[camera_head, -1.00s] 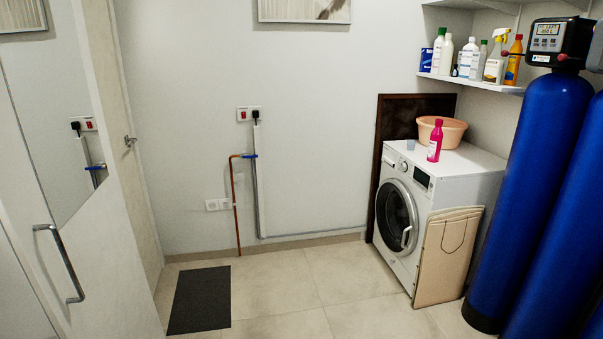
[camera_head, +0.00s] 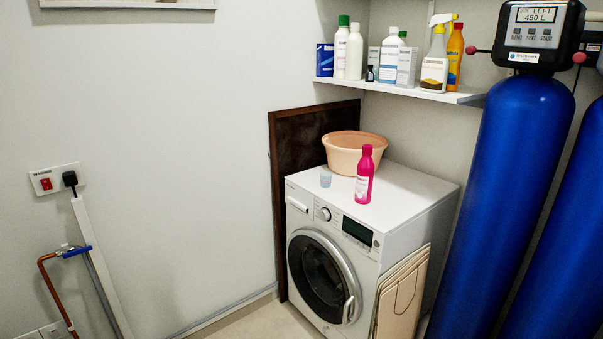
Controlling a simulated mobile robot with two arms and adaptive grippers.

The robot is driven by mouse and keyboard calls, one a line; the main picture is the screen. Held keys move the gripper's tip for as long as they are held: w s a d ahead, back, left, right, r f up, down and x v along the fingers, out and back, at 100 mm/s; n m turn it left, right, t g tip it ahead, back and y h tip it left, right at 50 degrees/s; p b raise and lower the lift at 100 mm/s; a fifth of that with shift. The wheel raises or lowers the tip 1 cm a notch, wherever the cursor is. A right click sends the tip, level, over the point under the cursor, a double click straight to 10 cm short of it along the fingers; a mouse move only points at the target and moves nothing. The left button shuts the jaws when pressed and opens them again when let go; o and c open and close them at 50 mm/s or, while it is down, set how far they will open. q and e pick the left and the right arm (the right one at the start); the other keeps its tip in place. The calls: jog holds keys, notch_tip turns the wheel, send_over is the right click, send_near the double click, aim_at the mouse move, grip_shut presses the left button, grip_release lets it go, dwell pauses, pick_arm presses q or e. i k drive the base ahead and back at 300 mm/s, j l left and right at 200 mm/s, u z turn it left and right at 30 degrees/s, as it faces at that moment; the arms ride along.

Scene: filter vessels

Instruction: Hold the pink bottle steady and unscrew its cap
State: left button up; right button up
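The pink bottle (camera_head: 364,178) stands upright on top of the white washing machine (camera_head: 404,196), near its front edge. Its pink cap (camera_head: 367,150) is on the bottle's top. A small translucent cup (camera_head: 326,178) stands to the left of the bottle. Neither of my grippers is in view.
A peach basin (camera_head: 354,153) sits behind the bottle. A shelf (camera_head: 420,94) with several bottles and boxes is above. Tall blue vessels (camera_head: 505,190) stand close at the right, and a folded beige board (camera_head: 402,297) leans on the machine's side. The machine top's right part is clear.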

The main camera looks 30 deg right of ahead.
aim_at(366, 167)
jog(key=i+z, duration=0.35)
jog(key=i, duration=0.15)
jog(key=i+j+z, duration=0.2)
jog(key=i+z, duration=0.2)
jog(key=i+j+z, duration=0.35)
jog(key=i, duration=0.15)
